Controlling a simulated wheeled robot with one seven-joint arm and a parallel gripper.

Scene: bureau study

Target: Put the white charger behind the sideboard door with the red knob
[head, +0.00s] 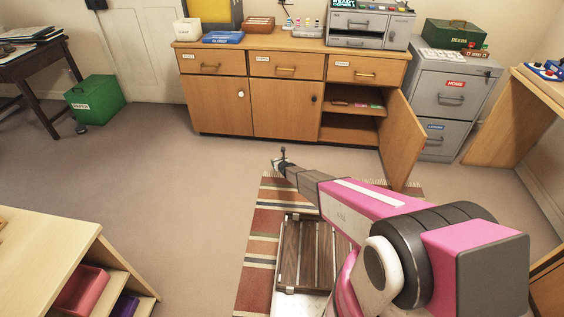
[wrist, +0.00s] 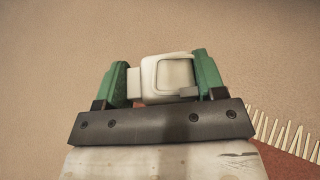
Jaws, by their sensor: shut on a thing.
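My gripper (wrist: 162,78) has green fingers closed on the white charger (wrist: 172,76), a boxy off-white block held between them. In the head view my gripper (head: 281,158) is at the arm's far end, above the floor in front of the sideboard (head: 228,128); the charger is too small to make out there. The sideboard's left door (head: 215,106) has a white knob and its middle door (head: 285,110) a dark knob; both are shut. The right door (head: 404,140) stands open toward me; no red knob shows on its visible face. Its compartment (head: 350,128) has a shelf with small items.
A striped rug (head: 262,225) lies under my arm, with a dark slatted thing (head: 300,255) on it. A grey filing cabinet (head: 447,105) stands right of the open door. Carpet between my gripper and the sideboard is clear. A light wooden shelf unit (head: 45,240) is at left front.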

